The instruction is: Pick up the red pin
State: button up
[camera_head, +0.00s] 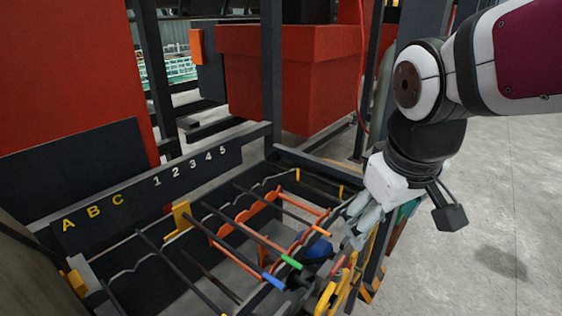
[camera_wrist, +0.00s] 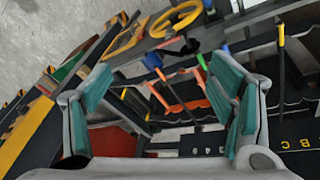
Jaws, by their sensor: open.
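Several dark rods lie across the notched rails of the rack, with coloured ends. The red pin (camera_head: 320,230) has an orange-red end at the right side of the rack. In the wrist view its red end (camera_wrist: 160,74) shows between my fingers, beyond them. My gripper (camera_head: 355,222) is open and empty, just right of that end in the head view. The wrist view shows my gripper's two teal finger pads wide apart (camera_wrist: 160,80). A green-ended pin (camera_head: 291,262) and a blue-ended pin (camera_head: 273,282) lie nearer the front. I cannot tell the exact gap to the red pin.
A dark panel (camera_head: 150,195) marked with letters and numbers stands behind the rack. A yellow wheel (camera_wrist: 176,19) and a blue object (camera_head: 319,248) are close to my gripper. Red boxes (camera_head: 290,75) stand behind. Open concrete floor (camera_head: 500,210) lies to the right.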

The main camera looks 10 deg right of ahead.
jog(key=w+f+n+g+p, duration=0.1)
jog(key=w+f+n+g, duration=0.15)
jog(key=w+f, duration=0.2)
jog(key=n+y+p, duration=0.1)
jog(key=n+p, duration=0.1)
jog(key=n, duration=0.2)
send_near(339, 263)
jog(key=shift+m+g, duration=0.25)
jog(key=shift+g, duration=0.2)
notch_tip(339, 263, down, 6)
jog(key=shift+r, duration=0.1)
jog(key=shift+w+f, duration=0.15)
jog(key=shift+f, duration=1.15)
jog(key=shift+w+f, duration=0.2)
jog(key=shift+f, duration=1.15)
jog(key=c, duration=1.3)
